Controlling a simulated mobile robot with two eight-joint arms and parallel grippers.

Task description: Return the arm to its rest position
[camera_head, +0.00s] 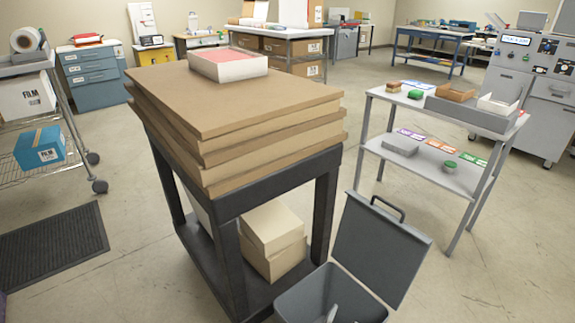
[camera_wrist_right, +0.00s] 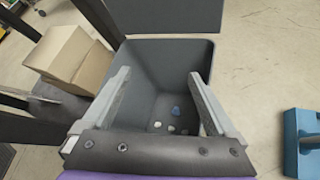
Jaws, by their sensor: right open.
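My right gripper (camera_wrist_right: 159,76) is open, with its two pale grey fingers spread and nothing between them. It is over the mouth of a dark grey bin (camera_wrist_right: 180,52), and the bin's inside shows between and beyond the fingers. Several small white bits and a blue piece (camera_wrist_right: 177,110) lie at the bottom of the bin. In the head view the bin (camera_head: 303,295) stands at the bottom edge with its lid (camera_head: 380,245) raised. A small grey tip shows inside it, probably a finger of my right gripper. My left gripper is in neither view.
A dark cart (camera_head: 275,185) with stacked brown boards (camera_head: 220,105) stands left of the bin, cardboard boxes (camera_head: 272,240) on its lower shelf. A grey two-shelf table (camera_head: 455,175) is at right. A blue object (camera_wrist_right: 303,145) stands right of the bin. Floor at lower right is clear.

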